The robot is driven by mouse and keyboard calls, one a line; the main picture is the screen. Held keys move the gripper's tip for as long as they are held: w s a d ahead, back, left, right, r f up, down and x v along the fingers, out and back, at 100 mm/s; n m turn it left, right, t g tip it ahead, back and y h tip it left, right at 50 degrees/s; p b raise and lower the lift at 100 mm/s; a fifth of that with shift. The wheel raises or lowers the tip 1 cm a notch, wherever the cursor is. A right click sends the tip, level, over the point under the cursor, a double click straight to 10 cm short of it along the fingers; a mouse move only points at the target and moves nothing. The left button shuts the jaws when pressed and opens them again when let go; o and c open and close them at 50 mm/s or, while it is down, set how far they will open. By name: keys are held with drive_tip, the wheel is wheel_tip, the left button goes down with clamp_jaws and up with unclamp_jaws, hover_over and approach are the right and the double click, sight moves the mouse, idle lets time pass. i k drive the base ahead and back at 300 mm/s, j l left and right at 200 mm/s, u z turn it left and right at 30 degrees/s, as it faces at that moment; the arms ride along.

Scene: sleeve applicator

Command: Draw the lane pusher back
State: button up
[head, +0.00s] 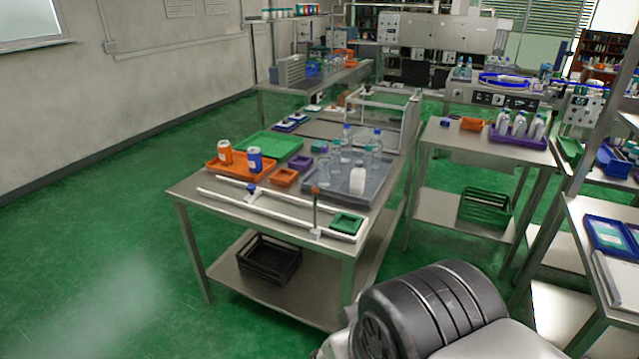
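A lane of two long pale rails (272,214) runs along the near edge of the steel table (190,190). An upright post with an orange-red top (315,194) stands at the lane toward its right end, and it looks like the lane pusher. A small blue piece (252,188) sits at the back rail, left of the post. A small green tray (347,223) lies at the lane's right end, to the right of the post. My gripper is not in view; only a dark, rounded part of my own arm shows at the bottom right, apart from the table.
Behind the lane are an orange tray (213,168) with two cans, a green tray (262,146) and a grey tray (335,186) with several bottles. A black crate (268,262) is on the lower shelf. Another table (470,147) stands right. Green floor is clear at left.

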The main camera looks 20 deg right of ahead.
sight(254, 193)
drive_tip(key=i+j, duration=0.1)
drive_tip(key=i, duration=0.4)
drive_tip(key=i+z, duration=0.15)
drive_tip(key=i, duration=0.35)
drive_tip(key=i+j, duration=0.2)
drive_tip(key=i, duration=0.3)
drive_tip(key=i+j+z, duration=0.15)
drive_tip(key=i, duration=0.3)
drive_tip(key=i+j, duration=0.2)
drive_tip(key=i, duration=0.3)
drive_tip(key=z, duration=0.05)
